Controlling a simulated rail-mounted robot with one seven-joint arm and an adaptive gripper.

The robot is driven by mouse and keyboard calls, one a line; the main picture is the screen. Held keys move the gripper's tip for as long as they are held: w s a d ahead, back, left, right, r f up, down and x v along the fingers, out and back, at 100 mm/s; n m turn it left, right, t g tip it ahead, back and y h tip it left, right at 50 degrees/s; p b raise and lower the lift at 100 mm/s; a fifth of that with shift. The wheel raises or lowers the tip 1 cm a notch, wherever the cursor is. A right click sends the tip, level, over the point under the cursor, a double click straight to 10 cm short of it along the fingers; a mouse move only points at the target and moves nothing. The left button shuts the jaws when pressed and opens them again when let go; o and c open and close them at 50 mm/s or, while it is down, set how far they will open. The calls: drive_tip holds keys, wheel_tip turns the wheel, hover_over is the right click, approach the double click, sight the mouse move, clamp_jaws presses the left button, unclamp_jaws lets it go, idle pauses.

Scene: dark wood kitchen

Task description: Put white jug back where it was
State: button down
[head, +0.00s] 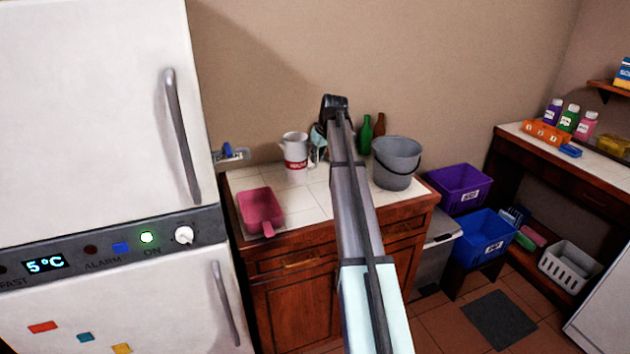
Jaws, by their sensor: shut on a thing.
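The white jug (295,152), with a red band near its base, is upright at the back left of the white-tiled counter (315,190). Its spout points left. My arm reaches up across the middle of the view and bends down behind its far end. The small part of my gripper (317,143) that shows is right beside the jug's right side. It is shut on the jug there; the fingertips and the jug's handle are mostly hidden. I cannot tell whether the jug's base touches the tiles.
A pink scoop-like pan (261,209) lies at the counter's front left. A grey bucket (396,162) stands right of my arm, with green (366,134) and brown (379,125) bottles behind it. The white fridge (95,110) borders the left. Tiles between pan and jug are clear.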

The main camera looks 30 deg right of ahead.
wheel_tip(320, 180, down, 11)
drive_tip(key=shift+r+p, duration=0.2)
drive_tip(key=shift+p, duration=0.85)
drive_tip(key=shift+f, duration=0.1)
drive_tip(key=c, duration=1.2)
unclamp_jaws()
drive_tip(key=b+v, duration=0.2)
drive_tip(key=v, duration=1)
drive_tip(key=shift+b, duration=0.35)
